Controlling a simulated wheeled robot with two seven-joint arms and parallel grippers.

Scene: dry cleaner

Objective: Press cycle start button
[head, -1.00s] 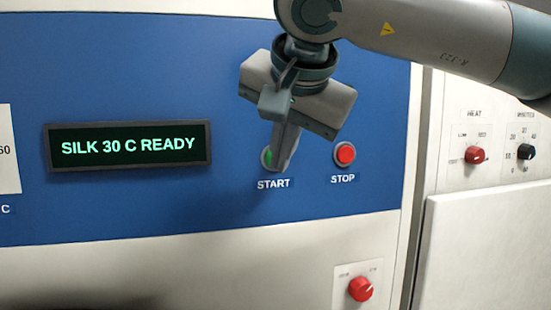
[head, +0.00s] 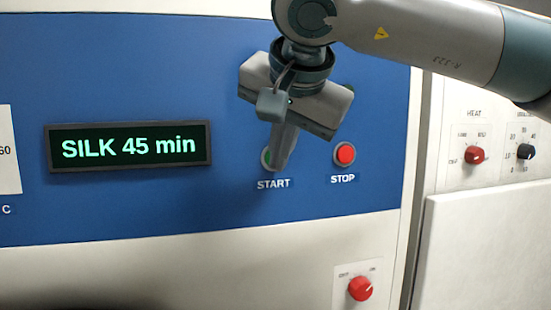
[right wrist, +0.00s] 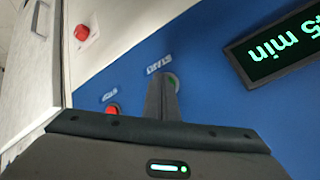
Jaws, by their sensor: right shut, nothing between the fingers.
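The green START button (head: 267,157) sits on the blue panel above its START label, mostly hidden behind my right gripper's fingers. My right gripper (head: 276,165) is shut and empty, its fingertips at the button; I cannot tell whether they still touch it. In the right wrist view the shut fingers (right wrist: 162,95) cover part of the button, whose green edge and ring (right wrist: 173,82) show beside them. The display (head: 130,147) to the left reads "SILK 45 min". My left gripper is not in view.
The red STOP button (head: 344,154) is close to the right of my gripper. A red knob (head: 360,288) is lower down on the white panel. A second machine at the right has a red HEAT knob (head: 474,155) and a black knob (head: 525,151).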

